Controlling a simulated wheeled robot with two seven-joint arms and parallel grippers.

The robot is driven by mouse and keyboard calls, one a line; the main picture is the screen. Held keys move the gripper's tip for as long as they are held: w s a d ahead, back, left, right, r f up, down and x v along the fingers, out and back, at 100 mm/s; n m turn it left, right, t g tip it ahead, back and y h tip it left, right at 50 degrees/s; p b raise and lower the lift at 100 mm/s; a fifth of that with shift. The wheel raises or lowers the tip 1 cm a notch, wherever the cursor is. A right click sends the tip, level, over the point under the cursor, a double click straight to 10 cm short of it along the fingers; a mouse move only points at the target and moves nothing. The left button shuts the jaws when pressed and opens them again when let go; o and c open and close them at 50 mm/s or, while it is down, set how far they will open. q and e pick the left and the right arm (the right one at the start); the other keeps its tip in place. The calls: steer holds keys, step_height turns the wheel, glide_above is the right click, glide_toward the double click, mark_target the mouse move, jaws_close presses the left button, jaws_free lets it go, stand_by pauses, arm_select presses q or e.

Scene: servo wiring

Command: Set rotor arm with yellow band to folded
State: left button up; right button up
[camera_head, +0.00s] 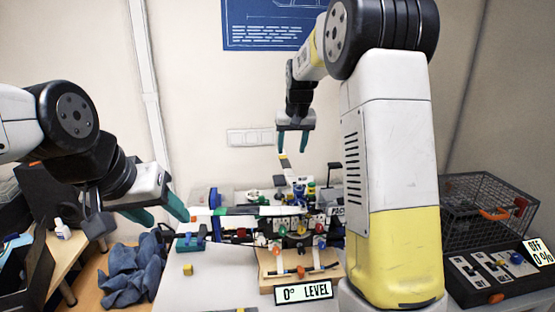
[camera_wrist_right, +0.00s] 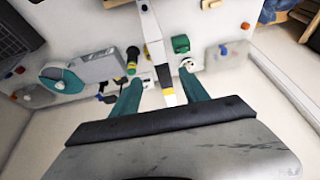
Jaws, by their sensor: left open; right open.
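The rotor arm with the yellow band (camera_head: 284,162) is a slim white, dark-tipped bar rising from the drone on the bench in the head view. In the right wrist view the arm with its yellow band (camera_wrist_right: 169,91) runs between my right gripper's fingers. My right gripper (camera_head: 292,151) is open, its teal fingers pointing down on either side of the arm's end. Contact cannot be told. A green-banded arm (camera_head: 268,210) lies level across the drone. My left gripper (camera_head: 170,221) is open and empty, left of the drone.
A wooden stand (camera_head: 333,283) with a "0° LEVEL" sign (camera_head: 303,291) is at the bench front. A wire basket (camera_head: 487,207) and a switch panel (camera_head: 497,276) are at right. A blue cloth (camera_head: 133,270) lies at left.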

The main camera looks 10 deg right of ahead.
mark_target(287, 167)
steer(key=shift+w+a+f, duration=0.15)
steer(key=shift+w+f, duration=0.1)
steer(key=shift+w, duration=0.4)
steer(key=shift+w+f, duration=0.25)
steer(key=x, duration=0.7)
steer(key=shift+f, duration=0.2)
jaws_close()
stand_by(0.5)
